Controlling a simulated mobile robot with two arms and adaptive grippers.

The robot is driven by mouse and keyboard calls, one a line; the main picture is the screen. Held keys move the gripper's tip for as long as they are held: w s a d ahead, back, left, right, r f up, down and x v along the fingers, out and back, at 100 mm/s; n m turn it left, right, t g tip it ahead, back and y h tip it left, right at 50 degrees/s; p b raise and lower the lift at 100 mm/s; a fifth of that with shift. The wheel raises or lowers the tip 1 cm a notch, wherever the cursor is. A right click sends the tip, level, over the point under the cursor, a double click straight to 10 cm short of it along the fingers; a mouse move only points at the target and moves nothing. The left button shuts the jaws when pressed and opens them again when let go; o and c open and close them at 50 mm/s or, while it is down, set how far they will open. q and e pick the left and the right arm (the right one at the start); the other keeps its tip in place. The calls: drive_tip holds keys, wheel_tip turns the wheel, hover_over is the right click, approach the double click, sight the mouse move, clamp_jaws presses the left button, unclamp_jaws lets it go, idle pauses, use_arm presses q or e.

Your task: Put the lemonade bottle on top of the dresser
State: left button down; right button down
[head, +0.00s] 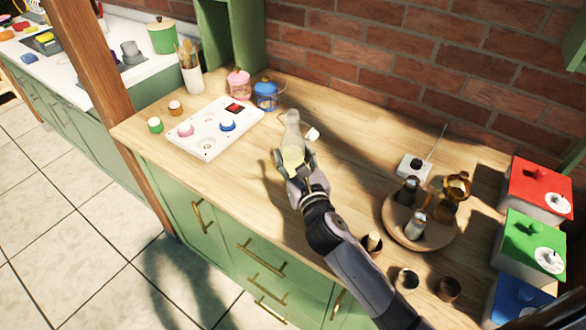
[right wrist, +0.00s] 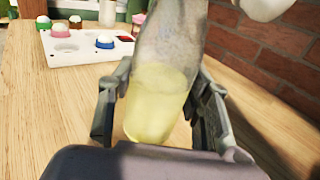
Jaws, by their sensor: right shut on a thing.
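The lemonade bottle (head: 292,132) is clear glass with pale yellow liquid in its lower part. It stands roughly upright at the middle of the wooden top of the green dresser (head: 335,165). My right gripper (head: 292,165) is shut on the bottle's lower part. In the right wrist view the bottle (right wrist: 160,95) sits between the two fingers of the gripper (right wrist: 160,110), and its top is cut off. I cannot tell whether its base touches the wood. My left gripper is not in view.
A white board (head: 213,130) with coloured knobs lies left of the bottle. Pink (head: 238,84) and blue (head: 266,95) jars stand behind it. A small white object (head: 312,134) is close to the bottle's right. A round tray (head: 395,232) with shakers and coloured boxes (head: 535,190) stand right.

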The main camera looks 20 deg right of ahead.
drive_tip(key=shift+f+b, duration=0.55)
drive_tip(key=shift+f, duration=1.35)
drive_tip(key=shift+f, duration=0.15)
drive_tip(key=c, duration=0.8)
unclamp_jaws()
drive_tip(key=shift+c, duration=0.2)
drive_tip(key=shift+r, duration=0.2)
drive_tip(key=s+b, duration=0.1)
drive_tip(key=s, duration=1.1)
drive_tip(key=shift+a+b, duration=0.1)
drive_tip(key=shift+b, duration=0.25)
drive_tip(key=shift+f, duration=0.1)
